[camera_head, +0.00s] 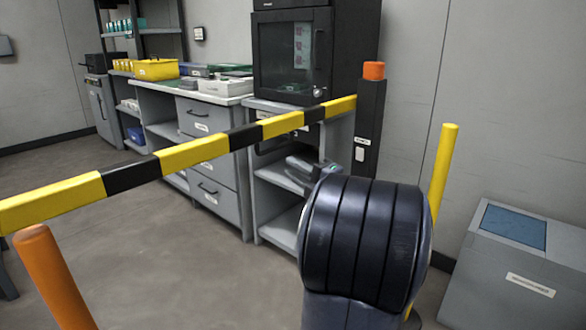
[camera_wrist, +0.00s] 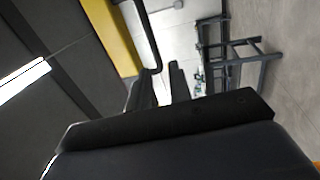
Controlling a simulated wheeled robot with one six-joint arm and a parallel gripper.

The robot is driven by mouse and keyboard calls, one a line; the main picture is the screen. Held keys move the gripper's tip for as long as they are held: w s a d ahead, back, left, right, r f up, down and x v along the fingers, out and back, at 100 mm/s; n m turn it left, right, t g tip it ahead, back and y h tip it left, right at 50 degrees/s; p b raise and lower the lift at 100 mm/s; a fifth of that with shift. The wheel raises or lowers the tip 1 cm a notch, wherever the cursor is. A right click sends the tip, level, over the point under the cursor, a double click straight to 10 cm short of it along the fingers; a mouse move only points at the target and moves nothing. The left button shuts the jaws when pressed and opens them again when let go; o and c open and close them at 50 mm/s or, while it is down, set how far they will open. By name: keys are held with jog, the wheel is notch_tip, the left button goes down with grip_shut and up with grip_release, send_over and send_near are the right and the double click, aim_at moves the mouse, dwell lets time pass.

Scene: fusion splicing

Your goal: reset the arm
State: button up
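My gripper (camera_wrist: 161,75) shows in the wrist view as two dark fingers with a pale gap between them. It looks open, and nothing shows between the fingers. A wide dark part of my own wrist fills the bottom of that view. In the head view a dark, ribbed, rounded part of my arm (camera_head: 365,245) stands in the lower middle right. My gripper is hidden in the head view.
A yellow-and-black barrier bar (camera_head: 205,150) crosses in front of a grey workbench (camera_head: 200,120), reaching a dark post (camera_head: 369,125). An orange post (camera_head: 55,280) stands lower left, a yellow post (camera_head: 440,180) right, and a grey cabinet (camera_head: 515,270) far right. Floor beyond the bar is clear.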

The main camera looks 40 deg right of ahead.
aim_at(270, 151)
jog(key=shift+w, duration=0.1)
jog(key=b+x, duration=0.2)
jog(key=x, duration=0.8)
jog(key=shift+w, duration=0.2)
jog(key=shift+w+r, duration=0.15)
jog(key=shift+r, duration=0.45)
